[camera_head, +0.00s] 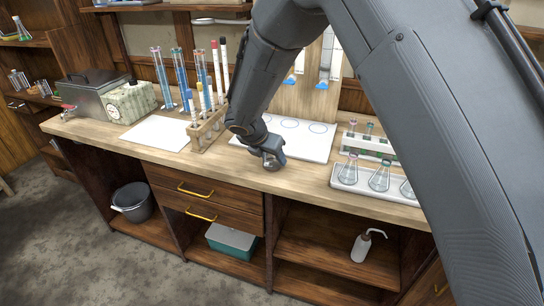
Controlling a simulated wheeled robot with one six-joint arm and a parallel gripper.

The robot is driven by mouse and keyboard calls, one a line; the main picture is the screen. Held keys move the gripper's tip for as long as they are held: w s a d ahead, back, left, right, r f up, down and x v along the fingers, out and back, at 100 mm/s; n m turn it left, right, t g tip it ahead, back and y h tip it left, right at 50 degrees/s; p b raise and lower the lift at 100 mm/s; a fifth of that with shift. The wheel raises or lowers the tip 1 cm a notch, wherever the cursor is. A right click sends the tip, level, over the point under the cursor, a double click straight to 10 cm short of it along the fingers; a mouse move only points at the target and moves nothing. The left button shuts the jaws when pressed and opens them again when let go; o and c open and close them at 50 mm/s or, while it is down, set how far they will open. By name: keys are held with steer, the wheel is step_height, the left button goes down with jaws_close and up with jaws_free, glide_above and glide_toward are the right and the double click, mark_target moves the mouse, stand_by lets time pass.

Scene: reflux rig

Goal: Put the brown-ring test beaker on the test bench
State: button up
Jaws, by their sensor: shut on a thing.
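My gripper (271,157) is low over the front part of the wooden bench (290,177), at the front left of a white board with circles (318,152). My wrist covers most of the gripper. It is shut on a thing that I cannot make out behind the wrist. I cannot pick out a beaker with a brown ring anywhere in view. Clear conical flasks (379,180) stand in a white tray (346,189) at the right.
A wooden rack (206,132) with tubes stands left of my arm, beside a white sheet (155,134). A white rack with small vials (368,147) is behind the flask tray. A grey box (95,95) and a patterned box (131,103) stand at the left end. My arm hides much of the right.

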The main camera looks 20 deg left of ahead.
steer(key=shift+f, duration=0.2)
steer(key=o, duration=1.1)
steer(key=shift+f, duration=0.1)
steer(key=shift+c, duration=0.2)
steer(key=shift+r, duration=0.3)
steer(key=b+v, duration=0.2)
steer(key=v, duration=0.9)
steer(key=shift+s+r+b, duration=0.25)
steer(key=shift+r+b, duration=0.05)
steer(key=shift+a, duration=0.1)
